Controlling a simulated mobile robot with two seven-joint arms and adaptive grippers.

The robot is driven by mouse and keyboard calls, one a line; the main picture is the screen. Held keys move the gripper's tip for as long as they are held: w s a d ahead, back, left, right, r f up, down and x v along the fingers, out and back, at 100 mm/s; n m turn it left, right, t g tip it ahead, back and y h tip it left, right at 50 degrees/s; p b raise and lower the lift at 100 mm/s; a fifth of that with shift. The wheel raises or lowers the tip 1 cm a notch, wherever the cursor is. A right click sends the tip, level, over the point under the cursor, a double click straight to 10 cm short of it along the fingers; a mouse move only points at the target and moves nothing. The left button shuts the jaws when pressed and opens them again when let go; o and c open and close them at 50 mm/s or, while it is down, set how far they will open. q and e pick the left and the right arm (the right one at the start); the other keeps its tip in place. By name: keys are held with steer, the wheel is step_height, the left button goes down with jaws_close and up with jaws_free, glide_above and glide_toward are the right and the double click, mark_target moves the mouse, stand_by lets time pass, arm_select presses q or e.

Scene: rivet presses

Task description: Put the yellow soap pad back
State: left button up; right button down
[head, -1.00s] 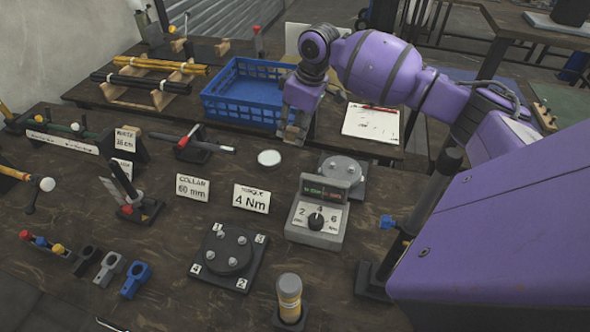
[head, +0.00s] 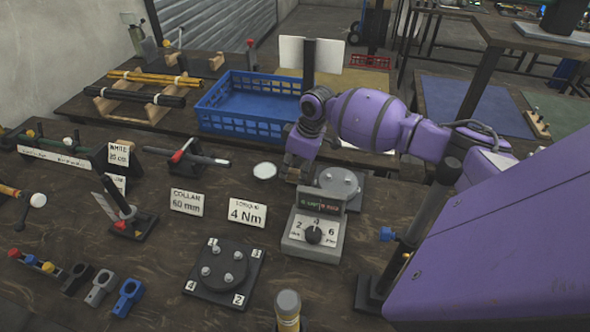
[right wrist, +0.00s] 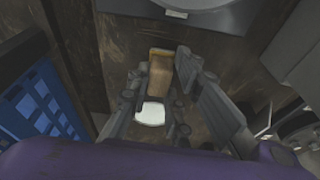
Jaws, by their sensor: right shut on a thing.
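My right gripper (head: 295,170) is low over the near bench, between a round white disc (head: 265,171) and a grey plate with a round flange (head: 341,183). In the right wrist view its fingers (right wrist: 172,85) are shut on a small yellow-tan block, the soap pad (right wrist: 160,74). The pad's far end shows between the fingertips; I cannot tell whether it touches the bench. In the head view the gripper hides the pad. The white disc also shows in the right wrist view (right wrist: 150,113), partly behind the fingers. My left gripper is not in view.
A blue crate (head: 255,127) stands on the far bench, behind my gripper. A dark upright tool (head: 410,250) stands to the right.

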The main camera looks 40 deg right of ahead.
steer(key=c, duration=1.6)
jaws_free()
steer(key=shift+f, duration=0.1)
steer(key=v, duration=1.2)
steer(key=shift+p, duration=0.35)
